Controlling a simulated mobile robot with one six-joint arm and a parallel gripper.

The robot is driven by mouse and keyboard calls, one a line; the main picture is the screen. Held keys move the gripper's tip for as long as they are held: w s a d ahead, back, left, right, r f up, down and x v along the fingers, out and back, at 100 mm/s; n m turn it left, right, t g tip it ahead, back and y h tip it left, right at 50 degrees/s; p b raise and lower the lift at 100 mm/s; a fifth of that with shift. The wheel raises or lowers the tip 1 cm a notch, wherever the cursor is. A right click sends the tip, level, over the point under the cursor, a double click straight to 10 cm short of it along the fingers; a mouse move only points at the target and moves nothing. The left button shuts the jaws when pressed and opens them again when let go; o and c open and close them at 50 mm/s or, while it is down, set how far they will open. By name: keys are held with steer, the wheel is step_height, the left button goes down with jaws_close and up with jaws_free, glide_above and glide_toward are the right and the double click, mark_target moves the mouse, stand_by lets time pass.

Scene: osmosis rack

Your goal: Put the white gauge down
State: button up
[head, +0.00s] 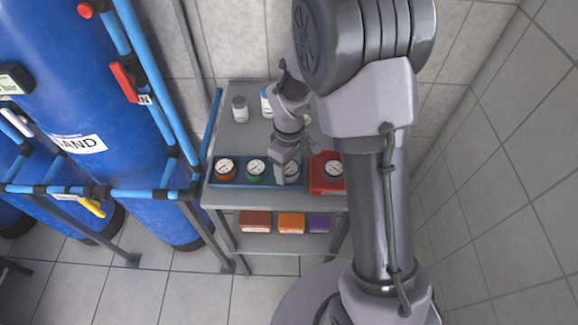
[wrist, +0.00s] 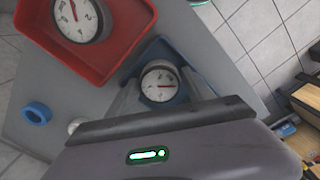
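The white gauge (wrist: 160,84), with a round white dial, is between the two fingers of my gripper (wrist: 160,88) in the wrist view. The fingers lie close against both its sides, and the gripper looks shut on it. In the head view my gripper (head: 288,165) points down at the right part of the blue tray (head: 240,183), and the white gauge (head: 292,170) shows partly behind a finger. The gauge is at or just over the tray; I cannot tell whether its base touches. The wrist view shows a blue tray edge (wrist: 157,50) behind it.
A red tray (head: 327,186) holding another gauge (head: 333,168) stands close on the right. Bottles (head: 240,109) stand behind. Coloured boxes (head: 255,221) are on the lower shelf.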

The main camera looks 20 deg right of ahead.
step_height(320, 180, up, 12)
steer(key=p, duration=0.5)
step_height(320, 180, up, 9)
steer(key=m+t, duration=0.2)
steer(key=m, duration=0.1)
glide_above(289, 167)
steer(key=s+a, duration=0.1)
steer(key=s, duration=0.3)
steer(key=s+a+r+m+t+y, duration=0.1)
steer(key=s+r+m+t, duration=0.1)
steer(key=s+r+m, duration=0.2)
steer(key=s+a+r+m+t+y, duration=0.1)
steer(key=s+r+m, duration=0.3)
steer(key=s, duration=0.7)
steer(key=shift+a+r+m+t, duration=0.35)
steer(key=shift+a+m+t, duration=0.05)
steer(key=shift+a+m, duration=0.1)
